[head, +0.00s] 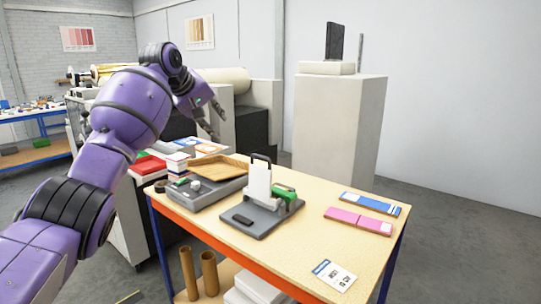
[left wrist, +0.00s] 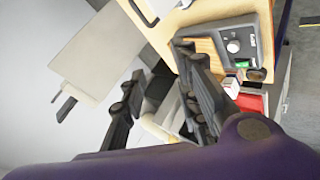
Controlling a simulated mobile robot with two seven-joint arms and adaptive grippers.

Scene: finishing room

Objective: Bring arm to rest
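My purple left arm reaches up from the left in the head view, with its elbow raised. My left gripper (head: 208,124) hangs in the air beyond the far left part of the workbench (head: 310,245), apart from the things on it. In the left wrist view the left gripper (left wrist: 160,105) shows two dark fingers spread apart, with nothing held between them. My right arm and gripper are not in view.
The bench bears a grey device (head: 262,215) with a green part, a grey machine (head: 205,190) with a wooden tray, a blue strip (head: 370,203), a pink strip (head: 358,221) and a white card (head: 333,274). A tall pale pedestal (head: 335,125) stands behind. Grey floor at right is clear.

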